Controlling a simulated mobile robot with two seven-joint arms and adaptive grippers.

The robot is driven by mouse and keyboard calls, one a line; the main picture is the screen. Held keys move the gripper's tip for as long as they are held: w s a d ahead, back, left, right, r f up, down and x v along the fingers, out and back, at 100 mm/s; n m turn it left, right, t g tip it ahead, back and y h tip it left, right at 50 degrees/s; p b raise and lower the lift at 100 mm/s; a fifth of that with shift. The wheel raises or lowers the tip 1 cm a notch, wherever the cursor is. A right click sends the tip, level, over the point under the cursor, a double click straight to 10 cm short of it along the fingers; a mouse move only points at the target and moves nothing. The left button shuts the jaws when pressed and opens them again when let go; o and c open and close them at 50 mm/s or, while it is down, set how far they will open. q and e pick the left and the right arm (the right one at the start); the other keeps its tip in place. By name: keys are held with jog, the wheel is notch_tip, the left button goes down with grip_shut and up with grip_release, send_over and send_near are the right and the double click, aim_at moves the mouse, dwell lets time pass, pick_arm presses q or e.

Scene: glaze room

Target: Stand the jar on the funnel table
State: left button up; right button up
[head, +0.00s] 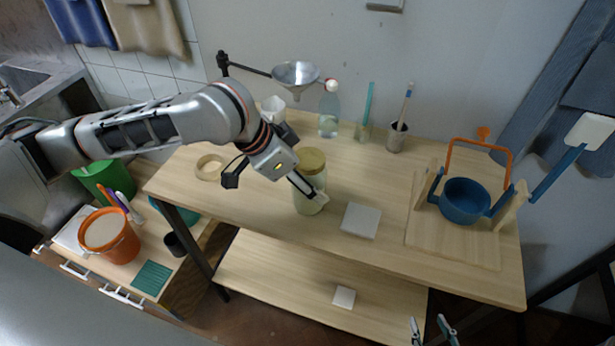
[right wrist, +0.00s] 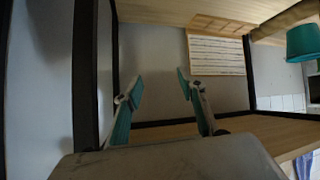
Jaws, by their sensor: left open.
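The jar (head: 309,203) has pale contents and a tan lid. It appears upright on the wooden table (head: 390,205), left of a white tile. My left gripper (head: 268,184) is open, its fingers spread wide. Its right finger overlaps the jar's left side in the head view; I cannot tell if they touch. The other finger is well left of the jar. A metal funnel (head: 296,73) hangs on an arm above the back of this table. My right gripper (head: 434,334) is low in front of the table, open and empty; its teal-tipped fingers also show in the right wrist view (right wrist: 156,92).
The white tile (head: 360,220) lies right of the jar, and a tape ring (head: 209,167) lies to the left. A blue pot (head: 465,204) hangs in a wooden stand at right. A bottle (head: 329,112) and cups line the back. A lower shelf (head: 290,275) runs underneath.

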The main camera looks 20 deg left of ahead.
pick_arm(q)
jog(key=p+v, duration=0.2)
jog(key=v, duration=1)
jog(key=shift+r, duration=0.2)
pick_arm(e)
jog(key=shift+s+d+f+h, duration=0.1)
jog(key=shift+s+d+h, duration=0.3)
jog(key=shift+d, duration=0.35)
pick_arm(q)
jog(key=shift+w, duration=0.1)
pick_arm(e)
jog(key=shift+a+r, duration=0.15)
jog(key=shift+r, duration=0.05)
